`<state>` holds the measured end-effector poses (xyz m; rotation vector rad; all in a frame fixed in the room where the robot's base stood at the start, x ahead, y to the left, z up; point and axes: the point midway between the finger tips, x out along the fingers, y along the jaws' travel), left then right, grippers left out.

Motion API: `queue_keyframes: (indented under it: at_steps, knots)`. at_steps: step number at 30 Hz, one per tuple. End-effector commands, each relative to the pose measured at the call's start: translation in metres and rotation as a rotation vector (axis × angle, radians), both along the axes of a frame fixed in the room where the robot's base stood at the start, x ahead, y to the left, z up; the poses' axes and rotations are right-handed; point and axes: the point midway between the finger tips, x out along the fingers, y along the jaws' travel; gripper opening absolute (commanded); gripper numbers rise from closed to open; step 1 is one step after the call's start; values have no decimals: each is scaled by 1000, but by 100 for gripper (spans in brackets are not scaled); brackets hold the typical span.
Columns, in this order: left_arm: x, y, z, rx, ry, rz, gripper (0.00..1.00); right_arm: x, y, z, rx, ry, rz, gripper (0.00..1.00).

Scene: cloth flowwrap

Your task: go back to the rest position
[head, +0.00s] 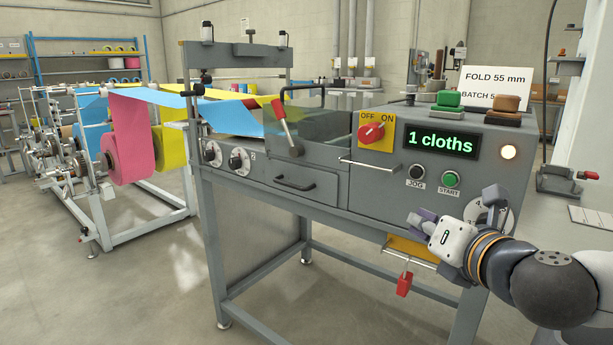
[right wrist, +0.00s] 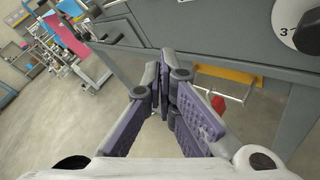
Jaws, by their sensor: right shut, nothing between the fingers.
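My right gripper (head: 420,222) is in front of the grey machine (head: 320,168), low at its right side, below the JOG and START buttons. In the right wrist view its purple-padded fingers (right wrist: 163,88) are closed together with nothing between them. The gripper appears apart from the machine front. Part of the round dial marked 3 (right wrist: 306,28) shows beyond the fingers, and my right arm partly covers this dial in the head view. My left gripper is not in either view.
Pink, blue and yellow rolls (head: 130,148) stand on a rack at left. A vise (head: 566,180) sits at right. Front-left floor is clear.

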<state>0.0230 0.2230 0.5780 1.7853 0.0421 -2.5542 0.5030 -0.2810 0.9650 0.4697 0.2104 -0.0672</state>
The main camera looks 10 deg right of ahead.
Motion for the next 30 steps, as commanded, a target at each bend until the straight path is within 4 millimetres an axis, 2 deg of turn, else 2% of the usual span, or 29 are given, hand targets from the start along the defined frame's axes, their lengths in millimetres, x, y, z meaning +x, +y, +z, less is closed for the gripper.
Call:
queue_keyframes:
  at_steps: [1,2,3,5,6,8,9,11,12,14,15,18,19,20,21,24,30]
  knots:
    - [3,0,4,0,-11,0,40,-5,24,-27,-137,68,92,0]
    - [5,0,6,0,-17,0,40,-11,39,-49,-246,116,165,0]
    - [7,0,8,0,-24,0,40,-23,60,-81,-402,181,279,0]
    - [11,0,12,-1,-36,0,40,-48,87,-130,-636,262,469,0]
    - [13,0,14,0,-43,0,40,-69,101,-161,-788,305,607,0]
    - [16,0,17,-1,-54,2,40,-106,117,-204,-1003,351,831,0]
    - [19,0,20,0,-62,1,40,-135,125,-232,-1142,368,994,0]
    - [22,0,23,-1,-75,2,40,-183,131,-268,-1337,363,1257,0]
    - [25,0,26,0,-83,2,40,-217,130,-289,-1459,340,1445,0]
    - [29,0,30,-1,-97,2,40,-269,125,-313,-1618,266,1742,0]
    - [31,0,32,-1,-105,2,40,-303,117,-326,-1704,193,1941,0]
    - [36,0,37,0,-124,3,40,-373,94,-342,-1836,-61,2389,0]
    - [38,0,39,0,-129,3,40,-389,86,-344,-1852,-144,2501,0]
    - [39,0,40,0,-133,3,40,-403,79,-345,1791,217,-2497,0]
    - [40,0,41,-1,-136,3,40,-417,71,-346,1686,295,-2445,0]
    - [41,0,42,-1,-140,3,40,-437,59,-346,1537,408,-2363,0]
    - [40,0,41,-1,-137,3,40,-441,57,-347,1507,431,-2349,0]
